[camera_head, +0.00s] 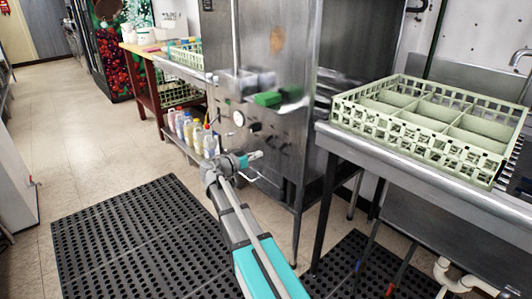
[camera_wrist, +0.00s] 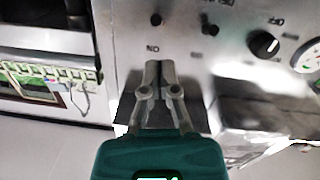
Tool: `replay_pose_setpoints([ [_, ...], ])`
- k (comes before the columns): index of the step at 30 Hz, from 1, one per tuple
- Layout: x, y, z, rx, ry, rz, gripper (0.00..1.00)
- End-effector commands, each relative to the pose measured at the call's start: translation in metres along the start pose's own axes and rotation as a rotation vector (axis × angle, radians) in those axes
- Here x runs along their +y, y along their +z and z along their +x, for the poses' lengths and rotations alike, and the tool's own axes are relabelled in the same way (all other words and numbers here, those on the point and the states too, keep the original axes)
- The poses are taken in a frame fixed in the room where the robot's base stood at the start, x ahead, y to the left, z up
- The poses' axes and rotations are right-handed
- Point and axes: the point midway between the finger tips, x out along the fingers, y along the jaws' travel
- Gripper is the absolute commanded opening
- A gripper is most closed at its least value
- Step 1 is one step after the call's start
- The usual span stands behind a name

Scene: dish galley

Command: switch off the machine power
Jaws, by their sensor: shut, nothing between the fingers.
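The machine (camera_head: 272,90) is a tall stainless steel cabinet with a control panel low on its front. In the wrist view the panel (camera_wrist: 200,60) bears small black round controls (camera_wrist: 156,20) and (camera_wrist: 210,29), a larger black knob (camera_wrist: 264,43) and part of a white dial gauge (camera_wrist: 308,58). The lettering looks upside down; one label by my fingertips reads like "ON". My gripper (camera_wrist: 160,68) is shut and empty, its tips close to the panel just below that label. I cannot tell whether they touch. They hide the panel behind them. In the head view my gripper (camera_head: 256,155) is at the panel's lower front.
A green dish rack (camera_head: 440,150) sits on the steel counter at right. Several bottles (camera_head: 190,130) stand on a low shelf left of the machine. Black perforated mats (camera_head: 120,235) cover the floor in front. The tiled aisle at left is clear.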

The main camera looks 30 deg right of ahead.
Motion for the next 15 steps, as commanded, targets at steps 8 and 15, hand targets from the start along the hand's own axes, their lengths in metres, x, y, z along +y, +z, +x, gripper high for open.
replay_pose_setpoints([
  [8,-0.002,0.004,-0.017,0.000,0.000,0.000,0.00],
  [15,-0.002,0.004,-0.017,0.000,0.001,0.000,0.00],
])
